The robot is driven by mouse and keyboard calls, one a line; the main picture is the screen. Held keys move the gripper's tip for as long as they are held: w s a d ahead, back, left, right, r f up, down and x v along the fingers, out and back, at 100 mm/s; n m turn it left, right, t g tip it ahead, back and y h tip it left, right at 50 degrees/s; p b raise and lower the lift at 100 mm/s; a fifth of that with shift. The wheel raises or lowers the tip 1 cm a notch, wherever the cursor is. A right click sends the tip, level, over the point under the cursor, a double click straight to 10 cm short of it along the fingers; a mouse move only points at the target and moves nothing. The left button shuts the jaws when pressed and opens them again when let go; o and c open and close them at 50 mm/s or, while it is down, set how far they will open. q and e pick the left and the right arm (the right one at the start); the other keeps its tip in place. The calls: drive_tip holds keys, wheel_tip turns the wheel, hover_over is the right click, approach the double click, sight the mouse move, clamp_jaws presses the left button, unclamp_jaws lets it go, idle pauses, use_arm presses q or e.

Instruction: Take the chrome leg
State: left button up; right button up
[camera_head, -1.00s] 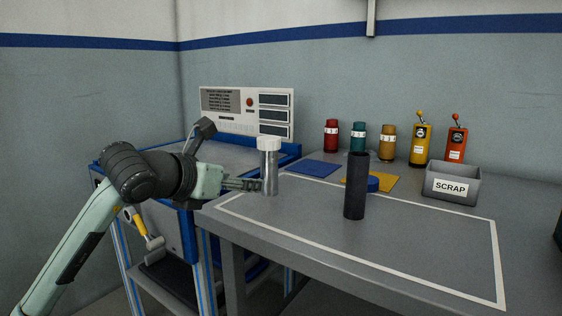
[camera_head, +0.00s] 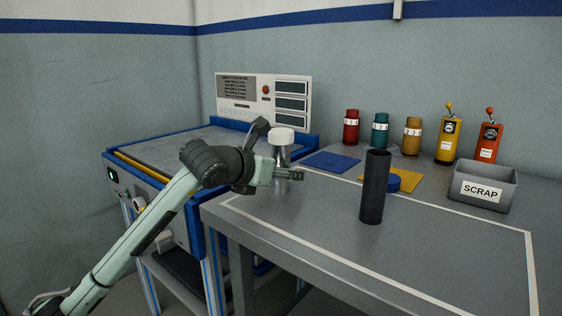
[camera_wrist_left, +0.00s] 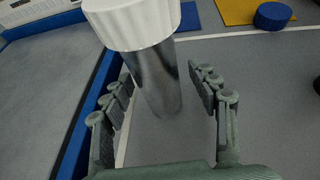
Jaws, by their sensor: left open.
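The chrome leg (camera_head: 280,155) stands upright near the back left corner of the grey table, with a white cap (camera_head: 282,135) on top. It also shows in the left wrist view (camera_wrist_left: 155,85), where its chrome shaft stands between and ahead of my open fingers. My left gripper (camera_head: 292,175) is level with the lower part of the shaft; in the left wrist view (camera_wrist_left: 168,110) the fingers are spread on either side, with a clear gap at the right finger. Whether the left finger touches the shaft I cannot tell. My right gripper is not in view.
A black cylinder (camera_head: 374,190) stands upright right of the leg, before a blue disc (camera_head: 405,181) on a yellow mat (camera_head: 392,185). A blue mat (camera_head: 331,162), numbered canisters and a SCRAP bin (camera_head: 482,187) are behind. A blue-edged bench (camera_head: 170,150) adjoins at left. The table front is clear.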

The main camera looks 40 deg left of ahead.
use_arm(q)
clamp_jaws()
idle(0.4)
